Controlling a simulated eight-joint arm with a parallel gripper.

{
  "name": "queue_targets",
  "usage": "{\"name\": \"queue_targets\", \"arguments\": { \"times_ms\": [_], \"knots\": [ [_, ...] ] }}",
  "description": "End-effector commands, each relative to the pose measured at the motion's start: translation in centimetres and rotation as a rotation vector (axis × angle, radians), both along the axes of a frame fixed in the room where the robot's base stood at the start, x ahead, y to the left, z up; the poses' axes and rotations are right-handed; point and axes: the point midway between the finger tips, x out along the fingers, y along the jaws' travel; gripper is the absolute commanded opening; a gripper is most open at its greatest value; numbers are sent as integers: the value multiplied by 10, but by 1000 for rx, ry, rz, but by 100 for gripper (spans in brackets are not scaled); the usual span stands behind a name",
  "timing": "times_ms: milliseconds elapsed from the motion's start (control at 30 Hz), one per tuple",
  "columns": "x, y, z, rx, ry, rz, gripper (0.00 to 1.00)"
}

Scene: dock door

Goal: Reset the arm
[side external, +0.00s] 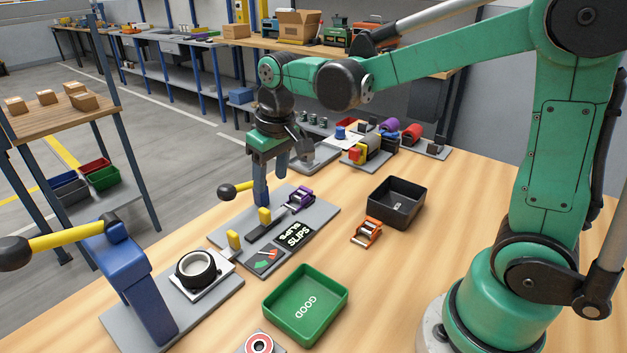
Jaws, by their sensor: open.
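My green arm reaches over the wooden table from the right. A yellow lever with a black knob (228,191) sticks out left of the post.
A green "GOOD" bin (338,289), a black bin (414,187), an orange clamp-like part (367,232) and a purple one (299,198) lie around. A blue lever press (140,285) stands at front left. Bare table lies right of the green bin.

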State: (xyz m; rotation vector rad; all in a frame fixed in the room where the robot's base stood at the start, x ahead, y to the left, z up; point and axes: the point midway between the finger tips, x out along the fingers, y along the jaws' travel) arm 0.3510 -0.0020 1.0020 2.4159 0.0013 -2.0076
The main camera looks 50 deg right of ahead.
Motion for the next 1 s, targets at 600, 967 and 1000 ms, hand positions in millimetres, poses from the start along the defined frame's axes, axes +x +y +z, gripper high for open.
{"name": "queue_targets", "arguments": {
  "times_ms": [600,967,1000],
  "knots": [
    [-92,2,13,0,-428,-1,50],
    [-94,2,12,0,-438,-1,50],
    [-94,2,12,0,-438,-1,50]
  ]
}}
